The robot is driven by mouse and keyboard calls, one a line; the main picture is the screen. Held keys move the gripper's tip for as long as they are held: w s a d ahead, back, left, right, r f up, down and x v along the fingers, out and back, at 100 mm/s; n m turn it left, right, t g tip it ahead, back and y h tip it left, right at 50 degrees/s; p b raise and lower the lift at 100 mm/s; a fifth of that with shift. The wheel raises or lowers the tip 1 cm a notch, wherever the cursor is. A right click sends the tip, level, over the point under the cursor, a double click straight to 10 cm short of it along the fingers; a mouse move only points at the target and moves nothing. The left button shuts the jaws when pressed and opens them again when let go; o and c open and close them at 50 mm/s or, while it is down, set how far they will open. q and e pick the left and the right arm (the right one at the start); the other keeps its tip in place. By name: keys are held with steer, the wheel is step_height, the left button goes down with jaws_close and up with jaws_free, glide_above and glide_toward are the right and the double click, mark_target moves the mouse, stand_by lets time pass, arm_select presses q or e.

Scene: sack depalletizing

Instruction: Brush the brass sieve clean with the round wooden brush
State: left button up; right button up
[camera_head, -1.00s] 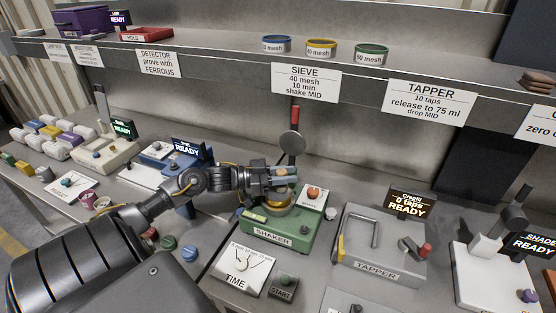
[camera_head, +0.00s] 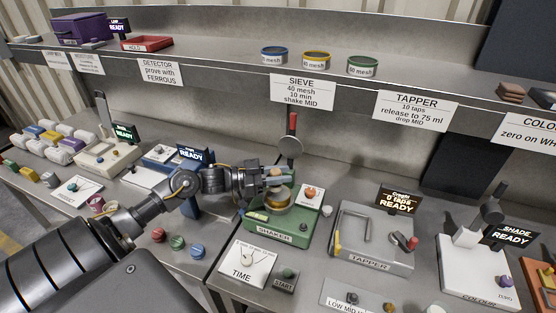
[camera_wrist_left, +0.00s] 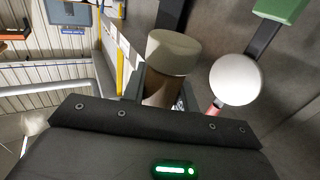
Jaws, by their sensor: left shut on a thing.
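The brass sieve (camera_head: 279,205) sits on the green shaker (camera_head: 270,229), partly hidden by my gripper. My left gripper (camera_head: 276,178) is directly above the sieve, its arm coming in from the left. It is shut on a brown cylinder with a cream end, which looks like the round wooden brush (camera_wrist_left: 172,55) in the left wrist view. In the head view the brush is mostly hidden, and I cannot tell whether it touches the sieve. My right gripper is not in view.
A red-handled lever with a grey disc (camera_head: 290,146) stands behind the shaker. The tapper (camera_head: 372,238) is to its right, and the TIME panel (camera_head: 245,262) and START button (camera_head: 285,277) are in front. Mesh rings (camera_head: 316,61) sit on the shelf above.

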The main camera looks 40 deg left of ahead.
mark_target(279, 170)
arm_select(q)
step_height(279, 170, up, 2)
steer(key=shift+s+r+p, duration=0.1)
steer(key=shift+s+p, duration=0.05)
steer(key=shift+p, duration=0.55)
steer(key=shift+r+p, duration=0.4)
steer(key=shift+r, duration=0.05)
steer(key=shift+f, duration=0.15)
